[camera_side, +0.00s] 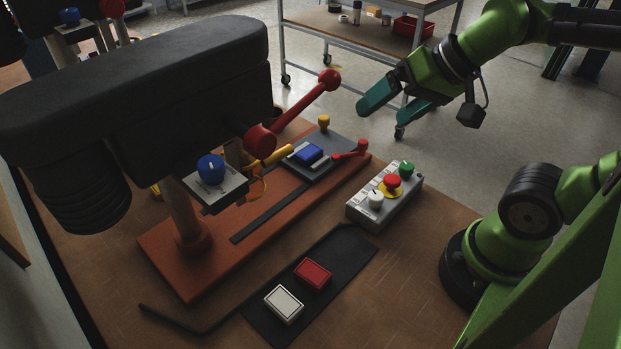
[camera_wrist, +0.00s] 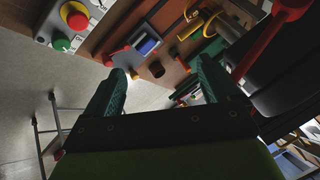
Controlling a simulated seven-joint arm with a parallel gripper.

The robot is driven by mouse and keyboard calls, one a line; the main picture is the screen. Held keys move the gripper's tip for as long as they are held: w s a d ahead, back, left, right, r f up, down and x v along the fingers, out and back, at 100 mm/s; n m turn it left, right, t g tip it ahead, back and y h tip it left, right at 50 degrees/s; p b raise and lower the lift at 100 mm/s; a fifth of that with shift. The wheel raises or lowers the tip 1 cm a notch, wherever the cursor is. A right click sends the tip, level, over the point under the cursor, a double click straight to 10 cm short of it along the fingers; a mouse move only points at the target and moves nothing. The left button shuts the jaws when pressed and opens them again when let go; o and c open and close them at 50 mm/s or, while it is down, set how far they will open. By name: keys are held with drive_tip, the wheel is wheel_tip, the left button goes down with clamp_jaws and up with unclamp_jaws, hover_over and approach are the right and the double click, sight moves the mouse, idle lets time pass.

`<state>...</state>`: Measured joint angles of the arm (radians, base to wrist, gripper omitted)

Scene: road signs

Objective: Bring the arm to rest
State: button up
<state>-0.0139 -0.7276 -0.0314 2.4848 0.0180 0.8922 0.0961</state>
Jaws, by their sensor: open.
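My gripper (camera_side: 396,100) is open and empty, with two teal fingers, in the upper right of the side view. It hangs in the air to the right of the red-knobbed lever (camera_side: 330,80) and above the far end of the table. In the wrist view my gripper (camera_wrist: 160,88) shows both fingers spread apart with nothing between them. My green arm reaches in from the right. A blue block (camera_side: 309,154) sits in the grey fixture (camera_side: 332,166) on the orange machine base; it also shows in the wrist view (camera_wrist: 147,46).
A control box (camera_side: 384,197) with red, green and white controls stands right of the machine. A red block (camera_side: 313,273) and a white block (camera_side: 284,304) lie on a dark mat (camera_side: 345,262). The black machine head (camera_side: 150,90) fills the left. A cart (camera_side: 350,25) stands behind.

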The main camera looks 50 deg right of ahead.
drive_tip(key=shift+s+a+f+n, duration=0.1)
drive_tip(key=shift+s+f+n, duration=0.15)
drive_tip(key=shift+n, duration=0.45)
drive_tip(key=shift+r, duration=0.1)
